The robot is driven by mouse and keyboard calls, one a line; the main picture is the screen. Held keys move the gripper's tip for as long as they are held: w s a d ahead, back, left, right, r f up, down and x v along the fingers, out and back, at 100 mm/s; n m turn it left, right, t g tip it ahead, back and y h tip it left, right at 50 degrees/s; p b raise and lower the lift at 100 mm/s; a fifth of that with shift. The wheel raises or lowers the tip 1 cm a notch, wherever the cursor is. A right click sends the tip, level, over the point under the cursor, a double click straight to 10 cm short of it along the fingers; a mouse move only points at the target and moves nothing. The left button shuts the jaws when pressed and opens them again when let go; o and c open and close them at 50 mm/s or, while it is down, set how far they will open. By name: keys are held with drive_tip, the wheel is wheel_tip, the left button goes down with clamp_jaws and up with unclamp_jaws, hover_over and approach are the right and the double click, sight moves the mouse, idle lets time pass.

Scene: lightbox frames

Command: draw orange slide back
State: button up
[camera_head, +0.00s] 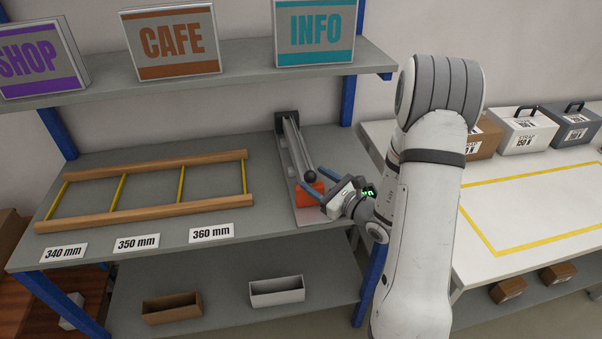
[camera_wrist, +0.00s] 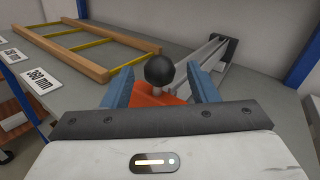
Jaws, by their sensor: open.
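The orange slide (camera_head: 309,194) sits at the near end of a grey rail (camera_head: 296,145) on the right part of the workbench. A dark ball knob (camera_head: 310,177) stands up from the slide. My gripper (camera_head: 313,181) is open at the slide, coming in from the right. In the wrist view the ball knob (camera_wrist: 160,69) lies between the two blue fingers (camera_wrist: 160,86), with a gap on each side. The orange slide (camera_wrist: 158,95) shows below the knob, partly hidden by my gripper. The rail (camera_wrist: 205,58) runs away behind it to a dark end block (camera_wrist: 222,47).
A wooden frame (camera_head: 150,215) with yellow rungs lies left of the rail, with size labels (camera_head: 137,243) in front. A shelf (camera_head: 200,70) with signs hangs above. Two small bins (camera_head: 277,291) stand below. A white table (camera_head: 530,215) with cases is at right.

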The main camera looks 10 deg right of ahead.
drive_tip(key=x, duration=0.4)
drive_tip(key=shift+w+a+p, duration=0.25)
drive_tip(key=shift+w+p, duration=0.1)
drive_tip(key=shift+p, duration=0.05)
clamp_jaws()
